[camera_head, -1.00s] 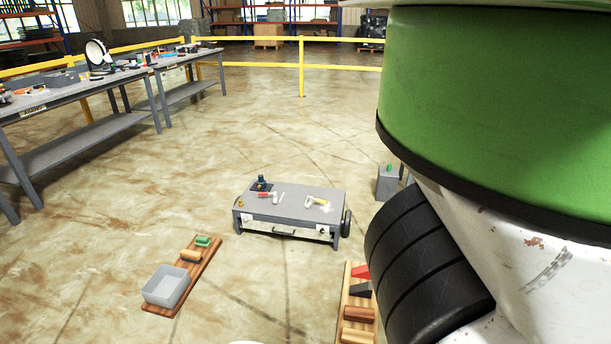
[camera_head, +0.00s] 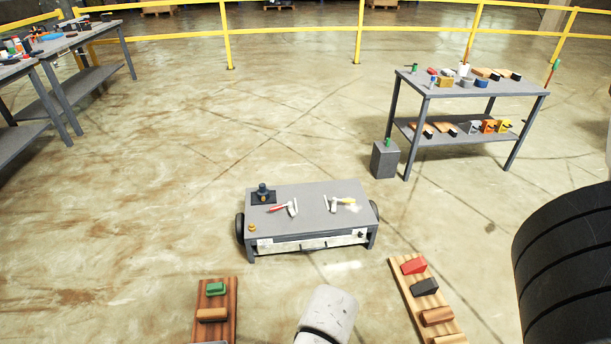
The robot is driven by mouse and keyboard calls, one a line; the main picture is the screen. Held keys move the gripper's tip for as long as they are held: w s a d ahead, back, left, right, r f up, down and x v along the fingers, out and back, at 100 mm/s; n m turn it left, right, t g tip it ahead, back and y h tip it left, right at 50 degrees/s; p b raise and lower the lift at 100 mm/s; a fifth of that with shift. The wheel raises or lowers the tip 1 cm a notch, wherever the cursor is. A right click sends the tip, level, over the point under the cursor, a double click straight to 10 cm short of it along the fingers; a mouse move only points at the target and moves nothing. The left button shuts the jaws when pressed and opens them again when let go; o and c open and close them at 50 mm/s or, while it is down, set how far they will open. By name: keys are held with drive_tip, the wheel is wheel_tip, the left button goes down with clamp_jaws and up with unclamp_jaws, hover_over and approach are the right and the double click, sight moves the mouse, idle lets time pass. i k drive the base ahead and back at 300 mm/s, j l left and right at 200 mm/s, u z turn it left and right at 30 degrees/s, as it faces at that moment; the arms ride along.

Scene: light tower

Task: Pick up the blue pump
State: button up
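A small dark blue, upright object that looks like the blue pump (camera_head: 262,191) stands on a dark square base at the back left of a low grey wheeled cart (camera_head: 315,212). It is small in the picture, so its details are hard to make out. My gripper is not in view. A white rounded part at the bottom centre and a large black ribbed part at the right look like parts of my own body. Nothing blocks the view of the pump.
Two hand tools with red (camera_head: 279,208) and yellow (camera_head: 347,201) handles lie on the cart. Wooden boards with blocks lie front left (camera_head: 233,285) and front right (camera_head: 402,287). A grey box (camera_head: 384,160) and laden table (camera_head: 478,92) stand behind right. Floor left of the cart is clear.

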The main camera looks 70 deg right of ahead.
sight(262, 196)
drive_tip(key=i+l+z, duration=0.2)
drive_tip(key=i+z, duration=0.15)
drive_tip(key=z, duration=0.15)
drive_tip(key=i+z, duration=0.35)
drive_tip(key=z, duration=0.15)
drive_tip(key=i+z, duration=0.35)
drive_tip(key=z, duration=0.15)
drive_tip(key=i+l, duration=0.15)
drive_tip(key=i, duration=0.2)
drive_tip(key=i+l+u, duration=0.1)
drive_tip(key=i, duration=0.25)
drive_tip(key=i+l+u, duration=0.6)
drive_tip(key=l+u, duration=0.3)
